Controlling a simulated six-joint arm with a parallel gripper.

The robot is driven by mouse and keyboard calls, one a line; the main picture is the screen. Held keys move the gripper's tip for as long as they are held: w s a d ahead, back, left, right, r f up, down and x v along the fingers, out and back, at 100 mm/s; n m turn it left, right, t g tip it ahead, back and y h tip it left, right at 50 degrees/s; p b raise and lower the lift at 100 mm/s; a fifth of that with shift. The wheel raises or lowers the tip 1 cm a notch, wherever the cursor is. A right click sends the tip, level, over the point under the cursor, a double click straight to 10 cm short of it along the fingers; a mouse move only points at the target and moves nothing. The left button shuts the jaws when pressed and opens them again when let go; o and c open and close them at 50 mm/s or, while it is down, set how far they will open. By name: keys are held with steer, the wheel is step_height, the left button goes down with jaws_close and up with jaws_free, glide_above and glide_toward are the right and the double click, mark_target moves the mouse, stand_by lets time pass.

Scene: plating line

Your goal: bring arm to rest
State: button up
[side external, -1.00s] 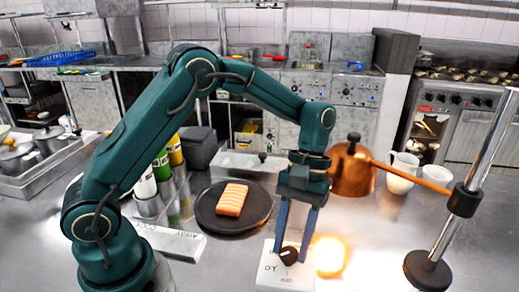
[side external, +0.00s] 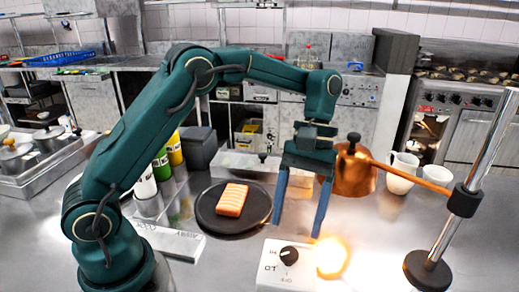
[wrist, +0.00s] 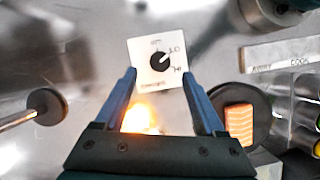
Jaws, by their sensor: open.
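My gripper (side external: 297,228) is open and empty, with its blue fingers raised above the counter. It also shows in the wrist view (wrist: 166,72). A white control box with a black knob (side external: 289,255) sits below and slightly in front of the fingertips, apart from them. In the wrist view the knob (wrist: 160,62) lies just beyond the fingertips, its pointer turned toward the upper right.
A salmon piece (side external: 232,199) lies on a dark round plate (side external: 252,223) left of my gripper. A copper heat lamp (side external: 360,175) hangs from a stand (side external: 430,268) at the right, with a bright glow beside the box.

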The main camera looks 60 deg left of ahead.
steer(key=shift+r, duration=0.15)
steer(key=shift+w+r, duration=0.1)
steer(key=shift+r, duration=0.1)
steer(key=s+a+r+t, duration=0.2)
steer(key=s+r+t, duration=0.25)
steer(key=r, duration=0.45)
steer(key=s+a+f+m+t+y, duration=0.2)
steer(key=s+a+f+m+t, duration=0.2)
steer(key=s+m+t, duration=0.1)
steer(key=s+m, duration=0.1)
steer(key=s, duration=0.1)
steer(key=shift+s, duration=0.4)
